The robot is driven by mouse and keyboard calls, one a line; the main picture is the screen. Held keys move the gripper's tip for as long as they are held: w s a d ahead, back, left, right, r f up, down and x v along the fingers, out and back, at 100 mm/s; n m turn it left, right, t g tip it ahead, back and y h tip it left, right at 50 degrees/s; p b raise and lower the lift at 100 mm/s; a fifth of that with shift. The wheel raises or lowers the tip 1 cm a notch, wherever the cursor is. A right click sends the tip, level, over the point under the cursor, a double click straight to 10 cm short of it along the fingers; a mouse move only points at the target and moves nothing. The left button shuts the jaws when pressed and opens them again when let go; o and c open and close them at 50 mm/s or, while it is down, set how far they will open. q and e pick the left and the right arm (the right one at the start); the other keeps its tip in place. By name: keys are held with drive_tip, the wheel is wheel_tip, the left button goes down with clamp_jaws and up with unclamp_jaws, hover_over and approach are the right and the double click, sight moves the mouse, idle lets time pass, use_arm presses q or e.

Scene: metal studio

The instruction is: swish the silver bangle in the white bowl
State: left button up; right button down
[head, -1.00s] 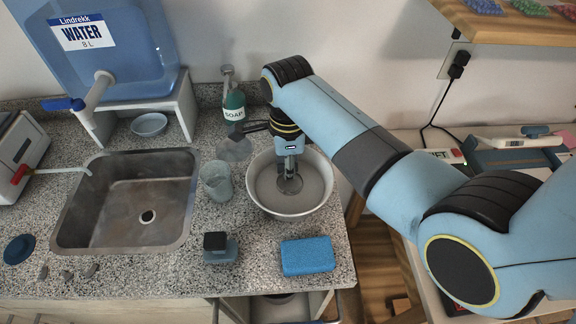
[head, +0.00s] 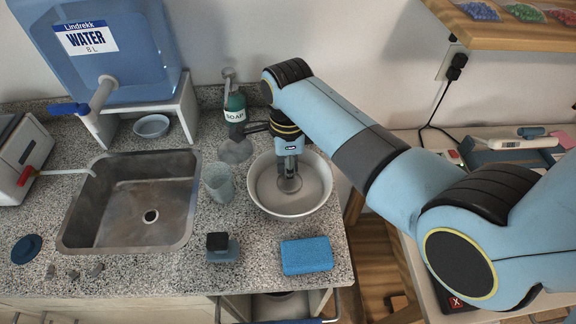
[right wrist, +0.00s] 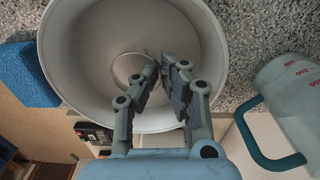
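The white bowl (head: 318,203) stands on the counter to the right of the sink. My right gripper (head: 289,172) points down into it, with the fingertips inside the rim. In the right wrist view the fingers (right wrist: 163,72) are nearly together over the bowl (right wrist: 60,60). A thin silver ring, which looks like the silver bangle (right wrist: 117,64), shows at the fingertips, low in the bowl. It also shows under the fingers in the head view (head: 289,191). I cannot tell whether it touches the bowl's floor. My left gripper is in no view.
The sink (head: 128,218) lies left. A jug with a teal handle (right wrist: 271,152) stands close by in the right wrist view.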

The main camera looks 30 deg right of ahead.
drive_tip(key=shift+f, duration=0.65)
drive_tip(key=shift+r, duration=0.7)
drive_tip(key=shift+f, duration=0.7)
drive_tip(key=shift+r, duration=0.7)
drive_tip(key=shift+f, duration=0.7)
drive_tip(key=shift+r, duration=0.7)
drive_tip(key=shift+f, duration=0.7)
drive_tip(key=shift+r, duration=0.15)
